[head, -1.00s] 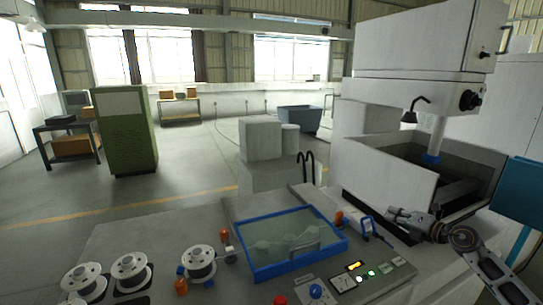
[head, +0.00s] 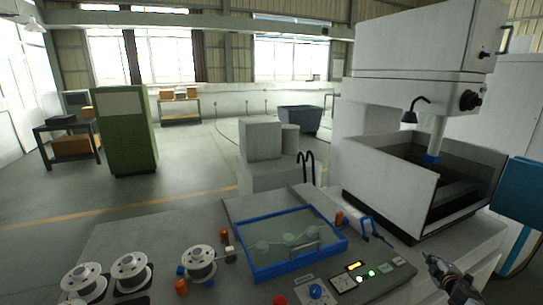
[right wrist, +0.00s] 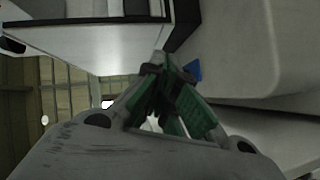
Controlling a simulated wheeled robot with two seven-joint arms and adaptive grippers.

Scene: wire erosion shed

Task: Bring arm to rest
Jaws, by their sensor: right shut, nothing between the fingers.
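My right gripper (head: 432,262) is low at the right of the head view, beside the control panel (head: 362,275) at the right end of the grey bench. Its arm comes in from the bottom right. In the right wrist view its green-padded fingers (right wrist: 160,88) are closed together with nothing between them. My left gripper does not show in the head view.
A blue-framed glass-topped box (head: 290,243) sits on the bench, with several wire spools (head: 131,269) to its left. The wire erosion machine (head: 405,195) stands behind my right gripper. A blue panel (head: 520,190) is at the right edge.

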